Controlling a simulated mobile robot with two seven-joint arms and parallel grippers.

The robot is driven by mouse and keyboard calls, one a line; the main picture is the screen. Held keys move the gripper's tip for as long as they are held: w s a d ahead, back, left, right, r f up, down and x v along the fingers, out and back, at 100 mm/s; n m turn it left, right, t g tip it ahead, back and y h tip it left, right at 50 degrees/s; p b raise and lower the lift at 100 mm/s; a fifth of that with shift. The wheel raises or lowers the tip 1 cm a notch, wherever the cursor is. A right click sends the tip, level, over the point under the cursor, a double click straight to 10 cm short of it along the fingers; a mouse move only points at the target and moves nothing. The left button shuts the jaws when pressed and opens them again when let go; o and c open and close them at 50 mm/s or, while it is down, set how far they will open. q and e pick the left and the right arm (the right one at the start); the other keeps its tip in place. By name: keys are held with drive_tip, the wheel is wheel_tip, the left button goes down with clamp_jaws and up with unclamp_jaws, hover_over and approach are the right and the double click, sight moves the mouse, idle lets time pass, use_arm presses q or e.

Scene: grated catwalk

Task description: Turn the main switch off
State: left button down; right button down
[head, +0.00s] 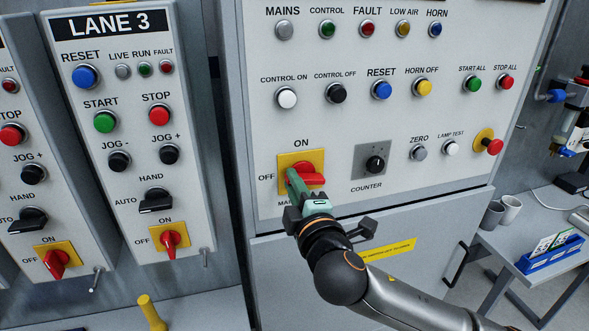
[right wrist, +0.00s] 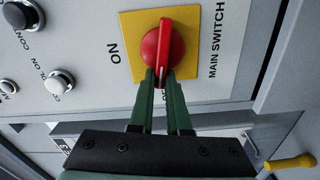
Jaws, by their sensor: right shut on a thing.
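The main switch (head: 312,180) is a red rotary handle on a yellow plate (head: 285,160), low on the large grey panel. ON is printed above it and OFF to its left. In the head view the handle lies level, along the OFF direction. In the right wrist view the handle (right wrist: 164,45) stands lengthwise, its white-marked end toward the partly hidden OFF label. My right gripper (head: 293,180) has its green fingers shut on that end, one on each side, also in the right wrist view (right wrist: 161,76). My left gripper is not in view.
A table (head: 530,225) with mugs and a blue tray is at right.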

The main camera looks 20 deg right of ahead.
drive_tip(key=shift+f+n+p, duration=0.25)
drive_tip(key=shift+n+p, duration=0.4)
drive_tip(key=shift+n, duration=0.45)
drive_tip(key=shift+f, duration=0.1)
drive_tip(key=c, duration=0.9)
unclamp_jaws()
drive_tip(key=s, duration=1.2)
drive_tip(key=shift+s+d+p, duration=0.2)
drive_tip(key=shift+s+p, duration=0.05)
drive_tip(key=shift+p, duration=0.1)
